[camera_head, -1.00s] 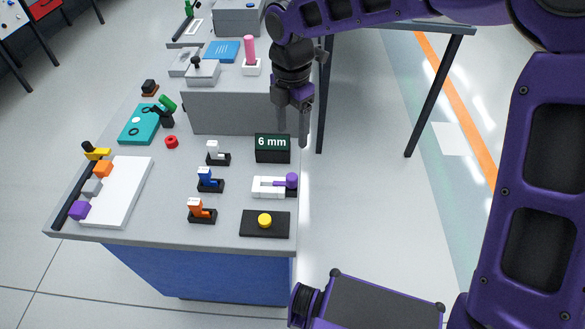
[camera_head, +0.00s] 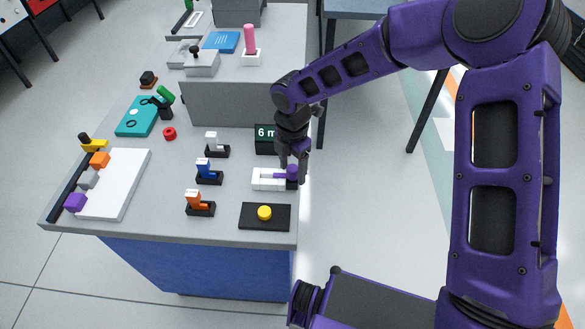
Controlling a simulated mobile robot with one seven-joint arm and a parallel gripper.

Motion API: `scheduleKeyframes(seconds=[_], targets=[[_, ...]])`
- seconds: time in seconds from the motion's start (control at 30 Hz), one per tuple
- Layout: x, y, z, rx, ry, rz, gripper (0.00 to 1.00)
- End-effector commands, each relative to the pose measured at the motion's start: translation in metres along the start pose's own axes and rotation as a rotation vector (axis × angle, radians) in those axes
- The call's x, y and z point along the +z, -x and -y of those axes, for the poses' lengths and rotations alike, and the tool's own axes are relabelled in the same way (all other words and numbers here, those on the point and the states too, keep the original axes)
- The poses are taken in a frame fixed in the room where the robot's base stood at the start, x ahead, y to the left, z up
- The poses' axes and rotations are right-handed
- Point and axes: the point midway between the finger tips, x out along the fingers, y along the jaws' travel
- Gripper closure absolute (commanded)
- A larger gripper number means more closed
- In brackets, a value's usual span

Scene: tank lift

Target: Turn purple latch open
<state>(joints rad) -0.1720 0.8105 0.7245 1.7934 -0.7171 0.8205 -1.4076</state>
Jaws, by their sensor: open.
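The purple latch (camera_head: 284,175) lies on a white base (camera_head: 262,184) near the right edge of the workbench. Its thin arm points left and its round knob is at the right end. My gripper (camera_head: 293,164) points down right at the knob, with its fingertips at about the knob's height in the picture. It is open, and nothing shows between the fingers. Whether the fingers touch the knob is not clear, as they partly overlap it.
A black "6 mm" sign (camera_head: 265,139) stands just behind the latch, partly covered by my gripper. A black plate with a yellow button (camera_head: 264,213) lies in front. White, blue (camera_head: 208,170) and orange (camera_head: 200,202) levers stand to the left. Free floor lies right of the bench.

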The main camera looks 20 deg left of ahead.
Motion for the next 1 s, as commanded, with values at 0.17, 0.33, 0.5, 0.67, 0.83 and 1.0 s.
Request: scheduleKeyframes(seconds=[0.17,0.33,0.5,0.67,0.83,1.0], targets=[[0.0,-0.0012,0.0,0.0,0.0,0.0,0.31],[0.0,-0.001,0.0001,0.0,0.0,0.0,0.45],[0.0,-0.0009,0.0002,0.0,0.0,0.0,0.76],[-0.0001,-0.0009,0.0005,-0.001,0.0,0.0,1.0],[-0.0002,-0.001,0.0007,-0.002,-0.002,0.0,1.0],[-0.0005,-0.001,0.0008,-0.002,-0.013,-0.001,1.0]])
